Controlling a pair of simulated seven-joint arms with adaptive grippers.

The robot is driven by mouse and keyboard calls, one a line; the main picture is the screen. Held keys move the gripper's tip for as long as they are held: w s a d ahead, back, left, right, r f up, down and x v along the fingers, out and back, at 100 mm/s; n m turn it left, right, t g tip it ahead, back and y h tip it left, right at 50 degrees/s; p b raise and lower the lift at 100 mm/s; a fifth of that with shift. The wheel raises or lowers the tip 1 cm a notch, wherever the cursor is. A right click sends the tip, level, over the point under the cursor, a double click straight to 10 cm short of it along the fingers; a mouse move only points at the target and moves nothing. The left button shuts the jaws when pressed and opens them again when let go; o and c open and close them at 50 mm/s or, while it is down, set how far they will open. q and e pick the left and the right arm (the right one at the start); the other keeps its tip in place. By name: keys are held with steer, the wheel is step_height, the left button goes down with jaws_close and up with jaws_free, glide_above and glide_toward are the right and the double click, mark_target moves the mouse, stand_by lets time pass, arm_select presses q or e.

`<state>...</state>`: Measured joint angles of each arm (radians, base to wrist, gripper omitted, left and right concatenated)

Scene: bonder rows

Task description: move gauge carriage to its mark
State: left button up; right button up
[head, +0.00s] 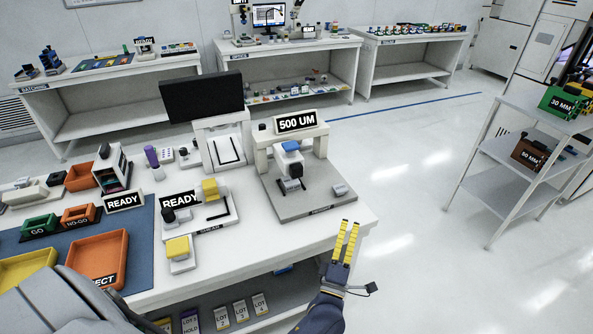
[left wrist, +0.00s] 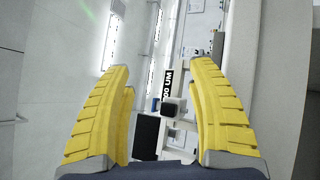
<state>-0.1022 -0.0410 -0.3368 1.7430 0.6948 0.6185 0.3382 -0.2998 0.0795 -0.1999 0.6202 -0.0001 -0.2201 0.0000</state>
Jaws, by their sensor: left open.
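The gauge station with the 500 UM sign (head: 297,121) stands at the right end of the white table, a white gantry over a grey base plate (head: 312,203). A blue-topped block (head: 291,147) with dark parts below sits under the gantry; I take it for the gauge carriage, but its mark cannot be made out. In the left wrist view, the 500 UM sign (left wrist: 168,83) shows between the spread fingers. My right gripper is not in view.
A shear station (head: 210,205) with yellow blocks stands left of the gauge station. A black monitor (head: 202,97) rises behind. An orange tray (head: 97,257) lies on a blue mat. A grey shelf rack (head: 520,150) stands right; the floor between is clear.

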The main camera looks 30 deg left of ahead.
arm_select(q)
steer(key=a+r+n+g+y, duration=0.2)
steer(key=a+r+n+y, duration=0.3)
steer(key=r+n+y, duration=0.5)
steer(key=n+g+y, duration=0.1)
steer(key=n+g, duration=0.8)
steer(key=n, duration=0.8)
glide_toward(298, 170)
steer(key=x, duration=1.1)
steer(key=shift+w+a+f, duration=0.1)
steer(key=shift+w, duration=0.05)
steer(key=shift+c, duration=0.4)
jaws_close()
